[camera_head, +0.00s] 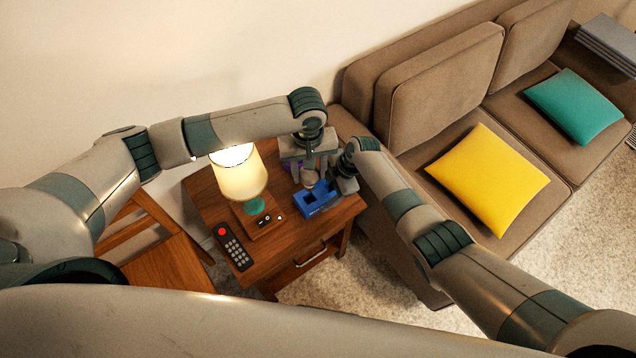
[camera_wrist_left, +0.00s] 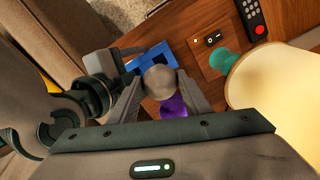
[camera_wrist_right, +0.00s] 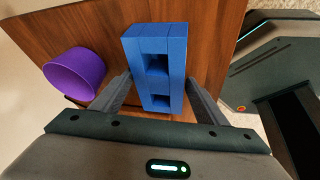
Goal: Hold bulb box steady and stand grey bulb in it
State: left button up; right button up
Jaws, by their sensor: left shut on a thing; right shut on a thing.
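The blue bulb box (camera_head: 318,203) stands on the wooden side table. In the right wrist view the box (camera_wrist_right: 157,45) shows two square compartments, both looking empty. My right gripper (camera_wrist_right: 158,95) is shut on the box, one finger on each side. The grey bulb (camera_wrist_left: 160,83) is a round grey ball in the left wrist view, between the fingers of my left gripper (camera_wrist_left: 161,90), which is shut on it. In the head view my left gripper (camera_head: 310,172) is above and just behind the box. The bulb's lower part is hidden.
A lit lamp (camera_head: 239,176) with a green base stands left of the box, close to my left gripper. A purple round container (camera_wrist_right: 75,73) is beside the box. A remote (camera_head: 232,245) lies at the table's front left. The sofa (camera_head: 440,80) is to the right.

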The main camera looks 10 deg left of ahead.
aim_at(308, 188)
pick_arm(q)
jog(key=shift+f, duration=0.1)
pick_arm(e)
jog(key=shift+s+f, duration=0.1)
pick_arm(q)
jog(key=m, duration=0.2)
jog(key=f+m, duration=0.1)
jog(key=m, duration=0.2)
jog(key=shift+w+a+f, duration=0.1)
jog(key=shift+f, duration=0.05)
jog(key=m, duration=0.2)
jog(key=f+m, duration=0.1)
jog(key=m, duration=0.3)
jog(key=shift+a+f+m, duration=0.1)
jog(key=shift+f+m, duration=0.15)
jog(key=shift+m, duration=0.15)
jog(key=shift+f, duration=0.3)
jog(key=shift+f, duration=2.85)
jog(key=shift+f, duration=0.1)
jog(key=o, duration=1.1)
